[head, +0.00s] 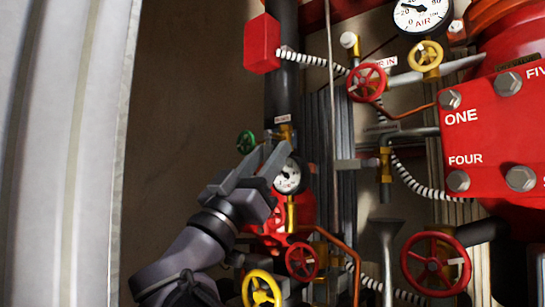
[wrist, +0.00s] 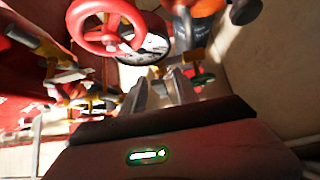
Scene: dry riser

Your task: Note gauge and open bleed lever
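A small round gauge (head: 290,176) with a white face and dark rim is mounted low on the pipework in the head view. The face of a gauge (wrist: 150,46) also shows in the wrist view, partly hidden by a red handwheel. Its reading is too small to tell. I cannot tell which fitting is the bleed lever.
A green handwheel (head: 246,141) is just left of my fingers. Red handwheels (head: 301,262), a yellow handwheel (head: 262,291) and brass fittings crowd below. A red flanged body (head: 495,135) fills the right. The brown wall at left is clear.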

